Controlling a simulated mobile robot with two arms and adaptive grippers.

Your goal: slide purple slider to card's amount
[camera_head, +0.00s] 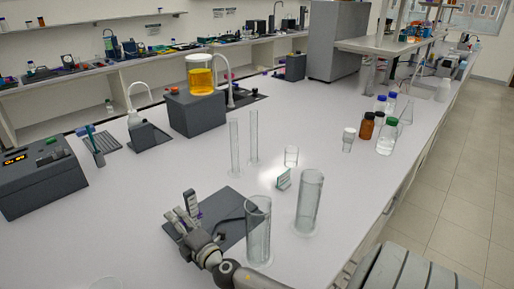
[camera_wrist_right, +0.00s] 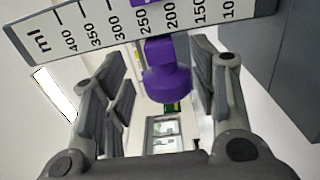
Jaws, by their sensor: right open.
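In the right wrist view the plate (camera_wrist_right: 70,37) carries "ml" marks from 400 downwards. The purple slider (camera_wrist_right: 168,75) crosses it near the 250 and 200 labels; its exact setting is unclear. My right gripper (camera_head: 186,217) is at the plate, open, with the slider's knob seen between its fingers (camera_wrist_right: 165,90); contact cannot be told. A small greenish card (camera_head: 284,180) stands behind the glass cylinders, its writing too small to read. My left gripper is out of view.
A glass cylinder (camera_head: 258,235) stands close right of my right gripper, and another (camera_head: 309,202) beyond it. Two thin cylinders (camera_head: 235,147) (camera_head: 253,137) and a beaker (camera_head: 291,156) stand behind. Bottles (camera_head: 388,138) stand at the right.

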